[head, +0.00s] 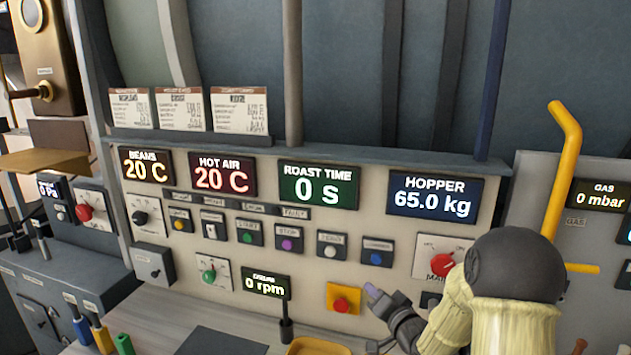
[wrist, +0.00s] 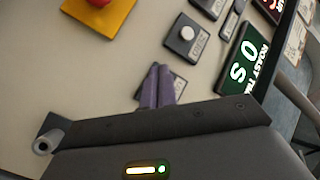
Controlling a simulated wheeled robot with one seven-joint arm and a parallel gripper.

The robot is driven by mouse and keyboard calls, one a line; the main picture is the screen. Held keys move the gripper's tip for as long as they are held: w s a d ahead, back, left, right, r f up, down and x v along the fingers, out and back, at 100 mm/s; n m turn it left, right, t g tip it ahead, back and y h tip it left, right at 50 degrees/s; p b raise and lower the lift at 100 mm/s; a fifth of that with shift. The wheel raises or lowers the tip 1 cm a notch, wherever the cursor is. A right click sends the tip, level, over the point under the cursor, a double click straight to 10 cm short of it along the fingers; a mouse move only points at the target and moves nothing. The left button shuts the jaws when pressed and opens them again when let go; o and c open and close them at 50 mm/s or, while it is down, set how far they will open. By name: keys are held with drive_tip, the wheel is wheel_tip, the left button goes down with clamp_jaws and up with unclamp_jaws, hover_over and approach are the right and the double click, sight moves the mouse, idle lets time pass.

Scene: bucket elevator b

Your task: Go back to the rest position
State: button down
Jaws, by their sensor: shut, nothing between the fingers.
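My gripper (head: 372,290) is in front of the control panel (head: 320,228) in the head view, just right of the yellow-plated button. Its slim purple fingers also show in the wrist view (wrist: 157,86), pressed together with nothing between them. In the wrist view they overlap a dark button plate (wrist: 178,88), whose button is hidden behind them. I cannot tell whether the fingertips touch the panel. My pale-sleeved forearm with its dark joint covers the panel's lower right.
A red-orange button on a yellow plate (head: 343,299) is close to my gripper. A blue button (head: 376,258) is just above it, and a red main switch (head: 443,265) is to the right. A yellow pipe (head: 563,170) stands right of my arm. Tool handles (head: 102,338) stand at lower left.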

drive_tip(key=s+f+n+g+h, duration=0.2)
drive_tip(key=s+g, duration=0.4)
drive_tip(key=s, duration=0.7)
drive_tip(key=s+f+n+g+h, duration=0.3)
drive_tip(key=s+g, duration=0.4)
drive_tip(key=s, duration=0.7)
drive_tip(key=shift+s+a+f+h, duration=0.15)
drive_tip(key=shift+f+h, duration=0.1)
drive_tip(key=shift+h, duration=0.15)
idle(0.9)
